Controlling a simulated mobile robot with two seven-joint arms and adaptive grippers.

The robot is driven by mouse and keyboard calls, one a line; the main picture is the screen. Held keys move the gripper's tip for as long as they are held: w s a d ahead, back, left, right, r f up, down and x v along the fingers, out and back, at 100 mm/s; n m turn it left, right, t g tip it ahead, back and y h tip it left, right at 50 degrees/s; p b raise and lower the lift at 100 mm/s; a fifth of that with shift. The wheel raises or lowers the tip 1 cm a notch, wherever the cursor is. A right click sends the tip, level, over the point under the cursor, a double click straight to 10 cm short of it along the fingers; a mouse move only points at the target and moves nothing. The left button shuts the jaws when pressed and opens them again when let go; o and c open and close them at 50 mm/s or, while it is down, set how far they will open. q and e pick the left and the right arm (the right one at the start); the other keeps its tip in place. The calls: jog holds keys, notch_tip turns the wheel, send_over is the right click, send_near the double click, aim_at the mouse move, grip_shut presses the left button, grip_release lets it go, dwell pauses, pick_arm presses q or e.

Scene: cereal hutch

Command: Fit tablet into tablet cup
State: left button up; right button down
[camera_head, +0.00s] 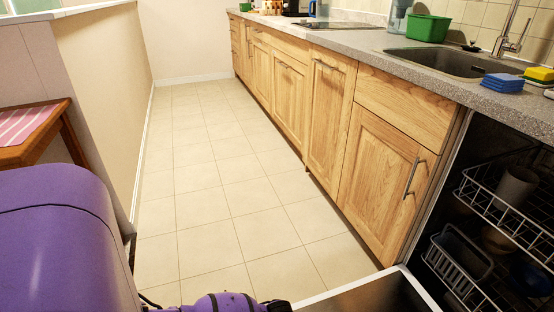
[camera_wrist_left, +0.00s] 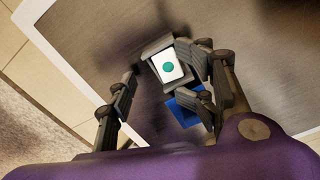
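In the left wrist view, a white square tablet with a teal dot (camera_wrist_left: 169,66) lies within a dark grey square frame, which looks like the tablet cup (camera_wrist_left: 153,48), over the dishwasher door's inner face (camera_wrist_left: 80,25). My left gripper (camera_wrist_left: 157,66) is open above it, one finger on each side in the picture. The right finger looks close to the frame; I cannot tell if it touches. A blue flat piece (camera_wrist_left: 185,108) lies just below the frame, partly hidden by the right finger. In the head view the tablet and cup are not visible. My right gripper is not in view.
The open dishwasher (camera_head: 500,215) at right has wire racks holding a cup and bowls. Its lowered door (camera_head: 365,296) spans the bottom right. Wooden cabinets (camera_head: 385,180) and a counter with a sink (camera_head: 455,63) run along the right. The tiled floor (camera_head: 215,180) is clear.

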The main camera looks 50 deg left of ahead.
pick_arm(q)
notch_tip(320, 180, up, 12)
dwell(0.6)
jog(key=shift+w+d, duration=0.1)
dwell(0.7)
